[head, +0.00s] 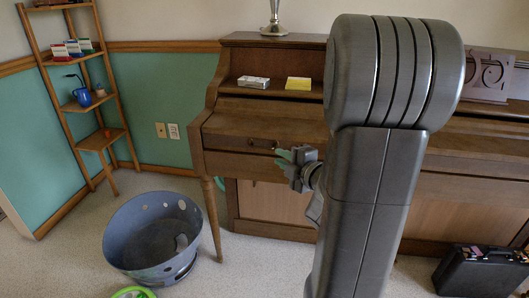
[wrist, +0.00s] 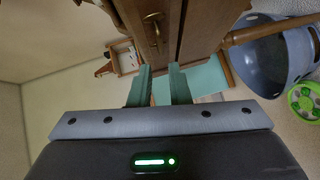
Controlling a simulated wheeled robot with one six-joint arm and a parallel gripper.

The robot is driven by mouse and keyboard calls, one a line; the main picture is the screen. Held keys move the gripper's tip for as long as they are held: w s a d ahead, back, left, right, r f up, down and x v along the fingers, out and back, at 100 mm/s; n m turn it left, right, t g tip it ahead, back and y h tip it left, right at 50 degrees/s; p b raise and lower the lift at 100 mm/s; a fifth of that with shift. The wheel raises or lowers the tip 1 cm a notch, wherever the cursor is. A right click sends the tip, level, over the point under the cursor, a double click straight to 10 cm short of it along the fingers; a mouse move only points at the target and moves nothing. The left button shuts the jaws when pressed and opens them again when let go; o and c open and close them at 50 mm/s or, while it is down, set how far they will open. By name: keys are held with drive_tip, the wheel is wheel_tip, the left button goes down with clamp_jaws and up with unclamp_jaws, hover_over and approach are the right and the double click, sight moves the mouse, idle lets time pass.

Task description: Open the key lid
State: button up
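The upright piano's wooden key lid (head: 240,125) is down and no keys show. A small brass handle (head: 262,143) sits on the front of the wood; it also shows at the top of the wrist view (wrist: 153,32). My gripper (head: 282,155) is just right of and slightly below the handle in the head view. In the wrist view my gripper's two green fingers (wrist: 160,68) are apart with an empty gap between them. The handle lies beyond the fingertips, not between them. My arm hides the middle of the piano and part of the lid.
A blue-grey perforated bin (head: 135,262) stands on the floor left of the piano, with a green round object (head: 133,292) by it. A wooden ladder shelf (head: 92,105) leans at the left wall. A black case (head: 480,272) lies at right. A metal stand (head: 274,22) tops the piano.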

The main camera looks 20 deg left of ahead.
drive_tip(key=b+x, duration=0.1)
drive_tip(key=x, duration=0.8)
drive_tip(key=shift+b, duration=0.3)
clamp_jaws()
